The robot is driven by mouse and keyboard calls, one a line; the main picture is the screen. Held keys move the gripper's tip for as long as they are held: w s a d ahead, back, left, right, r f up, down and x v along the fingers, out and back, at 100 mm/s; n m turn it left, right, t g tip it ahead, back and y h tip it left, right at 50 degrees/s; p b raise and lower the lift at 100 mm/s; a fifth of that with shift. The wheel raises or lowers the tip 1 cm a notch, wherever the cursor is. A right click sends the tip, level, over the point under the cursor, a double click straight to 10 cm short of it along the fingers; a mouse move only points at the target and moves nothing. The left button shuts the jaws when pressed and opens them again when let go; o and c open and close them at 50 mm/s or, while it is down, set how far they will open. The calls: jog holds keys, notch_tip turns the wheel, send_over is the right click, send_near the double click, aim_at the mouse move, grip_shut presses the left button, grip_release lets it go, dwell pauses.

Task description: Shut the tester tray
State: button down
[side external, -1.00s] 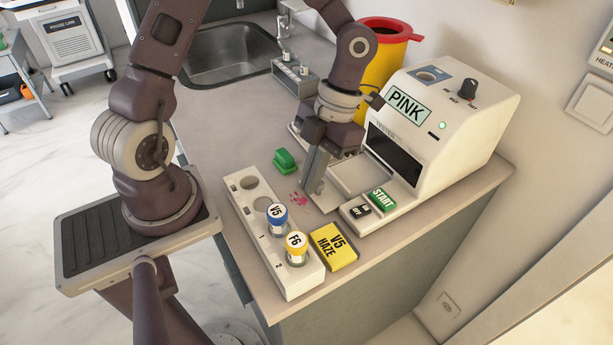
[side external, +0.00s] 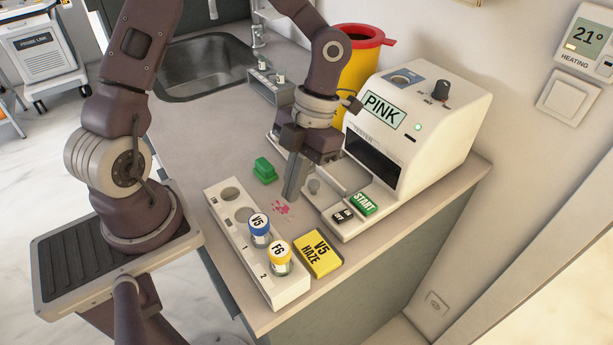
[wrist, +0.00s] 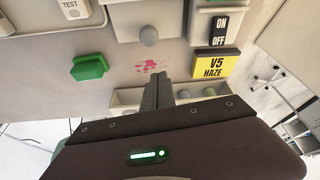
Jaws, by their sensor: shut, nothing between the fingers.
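The white tester (side external: 430,125) stands on the counter at the right, with a PINK label and a dark front window. Its pale tray (side external: 338,178) lies in front of that window, beside the buttons; how far out it stands is hard to tell. A grey round knob (side external: 314,186) is on the tray's front; the wrist view shows the knob (wrist: 148,36) and tray (wrist: 128,20) from above. My gripper (side external: 291,192) is shut and empty, pointing down left of the knob, apart from it in the wrist view (wrist: 161,76). My gripper's body hides part of the tray.
A rack (side external: 262,285) holds blue- and yellow-capped vials. Near it are a yellow V5 HAZE box (side external: 318,254), a green block (side external: 265,171) and a pink stain (side external: 281,207). START (side external: 363,203) and ON/OFF (side external: 343,215) sit right of the tray. A red-topped yellow bin (side external: 362,65) stands behind.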

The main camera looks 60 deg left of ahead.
jog(key=v, duration=1)
jog(key=s+d+r+n+t, duration=0.1)
jog(key=s+d+r+t, duration=0.1)
jog(key=s+d+t, duration=0.15)
jog(key=f+n+t, duration=0.1)
jog(key=f, duration=0.2)
jog(key=s+f+t+y, duration=0.1)
jog(key=f, duration=0.3)
jog(key=f+n+t, duration=0.1)
jog(key=f, duration=0.2)
jog(key=shift+s+a+f+n+y, duration=0.2)
jog(key=shift+f+n+y, duration=0.1)
jog(key=shift+y, duration=0.1)
jog(key=w, duration=0.1)
jog(key=w+a+f, duration=0.1)
jog(key=w, duration=0.1)
jog(key=shift+a+f, duration=0.2)
jog(key=shift+a, duration=0.05)
jog(key=shift+w+a, duration=0.25)
jog(key=shift+w, duration=0.25)
send_over(339, 167)
jog(key=s+d, duration=0.4)
jog(key=shift+w, duration=0.1)
